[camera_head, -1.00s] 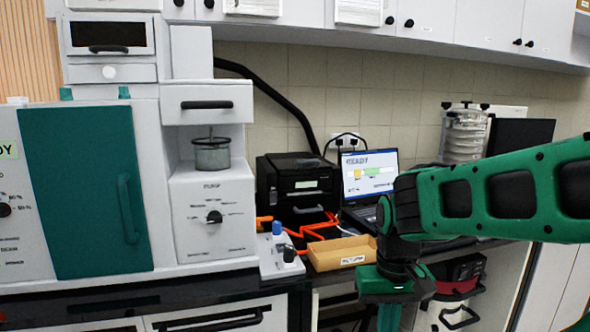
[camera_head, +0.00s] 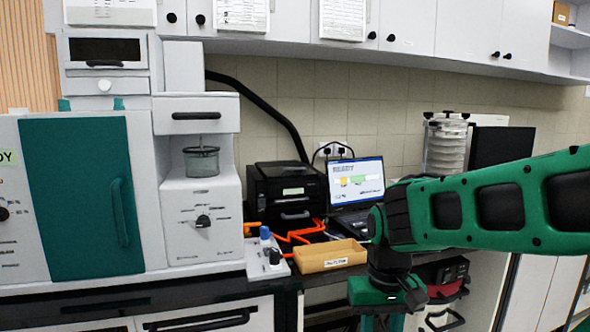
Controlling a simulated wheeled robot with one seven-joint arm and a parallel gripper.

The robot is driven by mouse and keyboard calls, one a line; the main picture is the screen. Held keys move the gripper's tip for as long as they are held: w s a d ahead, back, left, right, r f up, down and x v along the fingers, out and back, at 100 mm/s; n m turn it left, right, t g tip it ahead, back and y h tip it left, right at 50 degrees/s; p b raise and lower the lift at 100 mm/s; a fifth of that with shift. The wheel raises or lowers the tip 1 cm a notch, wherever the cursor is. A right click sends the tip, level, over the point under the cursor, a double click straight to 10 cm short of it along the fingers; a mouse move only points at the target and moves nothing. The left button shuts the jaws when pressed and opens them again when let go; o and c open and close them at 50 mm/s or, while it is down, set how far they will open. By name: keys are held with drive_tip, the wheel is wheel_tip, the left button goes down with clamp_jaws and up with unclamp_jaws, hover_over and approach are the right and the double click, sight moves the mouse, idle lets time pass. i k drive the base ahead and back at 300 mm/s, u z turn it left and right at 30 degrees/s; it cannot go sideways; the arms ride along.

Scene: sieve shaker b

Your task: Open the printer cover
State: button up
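The black printer (camera_head: 287,194) stands on the dark counter near the middle of the view, against the tiled wall. Its top cover (camera_head: 288,169) looks shut, and a small pale label or display shows on its front. My green and black arm comes in from the right. Its wrist hangs in front of the counter, to the right of and nearer than the printer. My gripper (camera_head: 375,318) is at the bottom edge, apart from the printer, and its fingers are cut off by the frame.
A laptop (camera_head: 355,185) sits right of the printer. A cardboard tray (camera_head: 328,256), orange cables and a small control box (camera_head: 267,258) lie in front. A large white and teal machine (camera_head: 82,192) fills the left. A sieve stack (camera_head: 446,143) stands behind my arm.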

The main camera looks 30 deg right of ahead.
sight(283, 175)
drive_tip(key=k, duration=1.05)
drive_tip(key=z, duration=0.7)
drive_tip(key=i, duration=1.9)
drive_tip(key=u, duration=0.7)
